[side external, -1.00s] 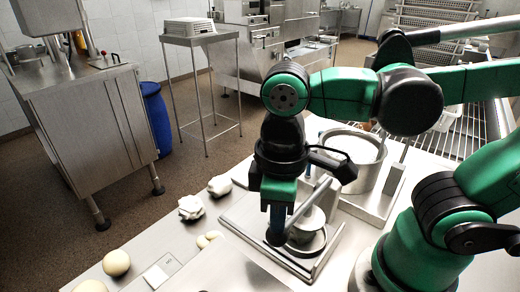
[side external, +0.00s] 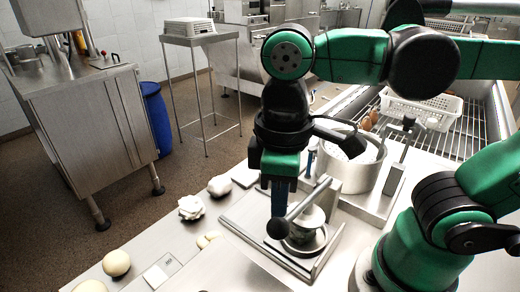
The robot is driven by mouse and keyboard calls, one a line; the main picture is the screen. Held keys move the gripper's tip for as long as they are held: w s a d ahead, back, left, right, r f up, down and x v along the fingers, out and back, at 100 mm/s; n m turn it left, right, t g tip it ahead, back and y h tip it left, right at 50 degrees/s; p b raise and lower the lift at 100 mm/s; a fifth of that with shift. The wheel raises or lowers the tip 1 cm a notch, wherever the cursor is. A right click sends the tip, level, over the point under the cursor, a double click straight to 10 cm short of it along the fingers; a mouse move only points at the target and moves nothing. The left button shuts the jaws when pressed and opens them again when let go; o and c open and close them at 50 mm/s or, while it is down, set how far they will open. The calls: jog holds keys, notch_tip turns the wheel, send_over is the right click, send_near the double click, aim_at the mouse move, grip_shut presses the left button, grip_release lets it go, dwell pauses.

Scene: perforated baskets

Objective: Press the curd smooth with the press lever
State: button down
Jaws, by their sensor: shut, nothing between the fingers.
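The press lever (side external: 304,200) is a grey metal bar with a dark round knob (side external: 277,228) at its lower left end. It slopes down over a round metal press (side external: 306,218) on a flat steel base. My gripper (side external: 279,208) points down, shut and empty, with its blue fingers just above or beside the knob. I cannot tell whether they touch it. The curd is hard to make out; the press and lever cover the middle of the round ring (side external: 304,242).
A large steel pot (side external: 349,172) stands behind the press, beside an upright post with a dark knob (side external: 408,122). White lumps (side external: 191,207) and pale balls (side external: 116,263) lie on the counter at left. A white perforated basket (side external: 425,108) rests on a wire rack at back right.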

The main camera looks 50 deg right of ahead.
aim_at(278, 222)
jog(key=shift+f, duration=0.1)
jog(key=shift+f, duration=2.15)
jog(key=shift+r, duration=2.3)
jog(key=shift+r, duration=0.1)
jog(key=shift+r, duration=2.4)
jog(key=shift+f, duration=0.1)
jog(key=w+d+f+m+t, duration=0.6)
jog(key=w+d+f+t, duration=0.1)
jog(key=w+d+f, duration=0.1)
jog(key=shift+w+d, duration=0.35)
jog(key=shift+d, duration=0.35)
